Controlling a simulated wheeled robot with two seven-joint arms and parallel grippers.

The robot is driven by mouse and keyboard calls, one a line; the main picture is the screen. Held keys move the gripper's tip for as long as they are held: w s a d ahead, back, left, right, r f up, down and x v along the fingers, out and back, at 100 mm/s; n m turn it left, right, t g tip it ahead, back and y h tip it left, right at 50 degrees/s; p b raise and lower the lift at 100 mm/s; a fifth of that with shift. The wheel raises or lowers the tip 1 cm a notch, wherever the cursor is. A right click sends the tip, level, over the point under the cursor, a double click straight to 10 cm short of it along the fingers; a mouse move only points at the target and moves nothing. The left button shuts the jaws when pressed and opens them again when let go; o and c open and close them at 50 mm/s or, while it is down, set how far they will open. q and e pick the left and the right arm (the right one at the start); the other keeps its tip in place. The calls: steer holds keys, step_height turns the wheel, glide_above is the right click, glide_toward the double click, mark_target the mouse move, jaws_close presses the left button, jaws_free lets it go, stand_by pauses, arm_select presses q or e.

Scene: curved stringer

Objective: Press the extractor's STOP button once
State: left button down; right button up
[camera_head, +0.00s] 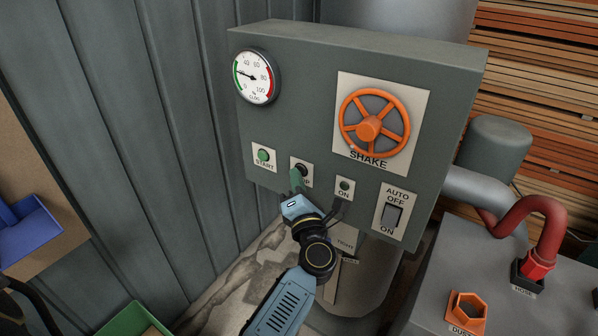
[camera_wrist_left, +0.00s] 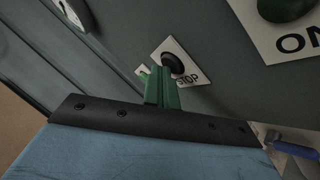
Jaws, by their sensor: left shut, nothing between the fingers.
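The extractor's grey control box (camera_head: 300,115) faces me. Its STOP button is a black knob (camera_head: 303,169) on a white plate, between the green START button (camera_head: 263,155) and the ON lamp plate (camera_head: 344,188). In the left wrist view the STOP button (camera_wrist_left: 174,62) sits just beyond the fingertips, its label partly covered. My left gripper (camera_head: 297,178) is shut and empty, with green fingers pointing at the STOP plate. Its fingers (camera_wrist_left: 162,86) overlap the plate's lower part; I cannot tell whether they touch the button. My right gripper is not in view.
The box also carries a round gauge (camera_head: 257,76), an orange SHAKE handwheel (camera_head: 374,121) and an AUTO/OFF/ON switch (camera_head: 392,215). A red hose (camera_head: 541,230) and grey machine top lie at right. A blue bin (camera_head: 30,230) is at left, a green one (camera_head: 128,322) below.

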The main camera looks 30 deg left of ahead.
arm_select(q)
steer(key=shift+s+p, duration=0.35)
steer(key=shift+s, duration=0.5)
steer(key=s, duration=0.1)
steer(key=s+p, duration=0.1)
steer(key=s, duration=0.3)
steer(key=shift+a+p, duration=0.25)
steer(key=shift+p, duration=0.05)
stand_by(0.7)
